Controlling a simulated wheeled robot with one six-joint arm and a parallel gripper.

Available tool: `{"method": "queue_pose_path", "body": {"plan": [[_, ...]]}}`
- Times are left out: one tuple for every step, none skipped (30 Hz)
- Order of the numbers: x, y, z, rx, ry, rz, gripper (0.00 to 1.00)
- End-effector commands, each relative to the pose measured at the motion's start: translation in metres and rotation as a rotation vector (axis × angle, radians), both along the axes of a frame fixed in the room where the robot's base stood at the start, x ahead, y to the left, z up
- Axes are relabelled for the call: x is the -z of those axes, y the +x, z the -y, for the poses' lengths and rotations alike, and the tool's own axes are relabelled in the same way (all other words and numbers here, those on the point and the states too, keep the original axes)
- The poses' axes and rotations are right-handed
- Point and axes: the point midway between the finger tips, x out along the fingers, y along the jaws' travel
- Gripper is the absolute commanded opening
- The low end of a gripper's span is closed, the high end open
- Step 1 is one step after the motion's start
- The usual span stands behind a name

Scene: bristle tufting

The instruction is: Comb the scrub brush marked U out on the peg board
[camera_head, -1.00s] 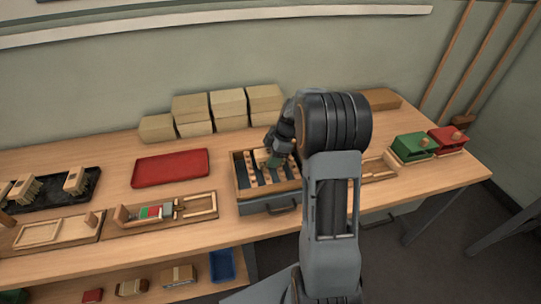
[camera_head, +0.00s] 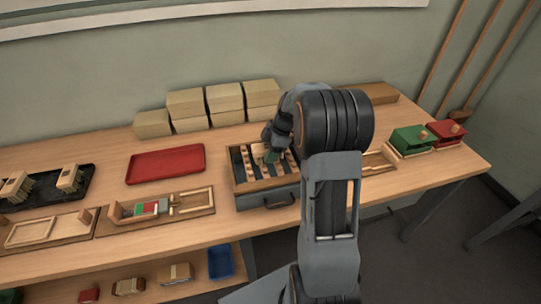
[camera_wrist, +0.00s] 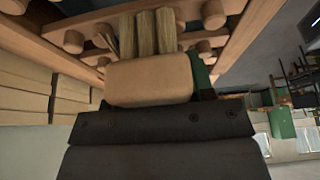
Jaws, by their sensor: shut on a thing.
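My gripper (camera_head: 270,154) is shut on a scrub brush, whose pale wooden block (camera_wrist: 150,80) fills the middle of the wrist view. Thick tan bristle tufts (camera_wrist: 145,33) stick out from the block toward rows of round wooden pegs. A green piece (camera_wrist: 201,75) shows beside the block at the jaws. In the head view the gripper is over the peg board (camera_head: 240,186), a wooden-framed box with dark and tan strips, and hides part of it. No letter U is readable on the brush. Whether the tufts touch the pegs I cannot tell.
A red tray (camera_head: 165,164) lies left of the peg board, with a wooden fixture (camera_head: 192,202) in front of it. A black tray (camera_head: 45,197) at far left holds brushes. Cardboard-coloured boxes (camera_head: 205,105) stand behind. Green (camera_head: 412,139) and red (camera_head: 447,133) boxes stand at right.

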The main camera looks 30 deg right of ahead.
Motion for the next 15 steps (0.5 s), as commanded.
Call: {"method": "queue_pose_path", "body": {"plan": [[0.002, 0.003, 0.001, 0.0, -0.001, -0.002, 0.3], [0.002, 0.005, 0.001, 0.0, -0.001, -0.002, 0.3], [0.001, 0.007, 0.001, 0.001, -0.001, -0.001, 0.3], [0.001, 0.008, 0.002, 0.001, -0.001, -0.001, 0.3], [0.001, 0.009, 0.002, 0.001, -0.001, -0.002, 0.3], [0.001, 0.01, 0.002, 0.001, -0.001, -0.001, 0.3], [0.001, 0.01, 0.002, 0.001, -0.001, -0.001, 0.3], [0.001, 0.011, 0.002, 0.001, -0.001, -0.001, 0.3], [0.001, 0.012, 0.002, 0.001, -0.001, -0.001, 0.3], [0.0, 0.013, 0.003, 0.001, -0.001, -0.001, 0.3], [0.0, 0.015, 0.003, 0.001, -0.001, -0.001, 0.3], [0.0, 0.017, 0.003, 0.001, 0.0, 0.0, 0.3], [0.0, 0.019, 0.004, 0.001, 0.0, 0.0, 0.3], [-0.001, 0.022, 0.004, 0.0, 0.0, 0.001, 0.3], [-0.001, 0.025, 0.005, 0.0, 0.0, 0.0, 0.3]]}}
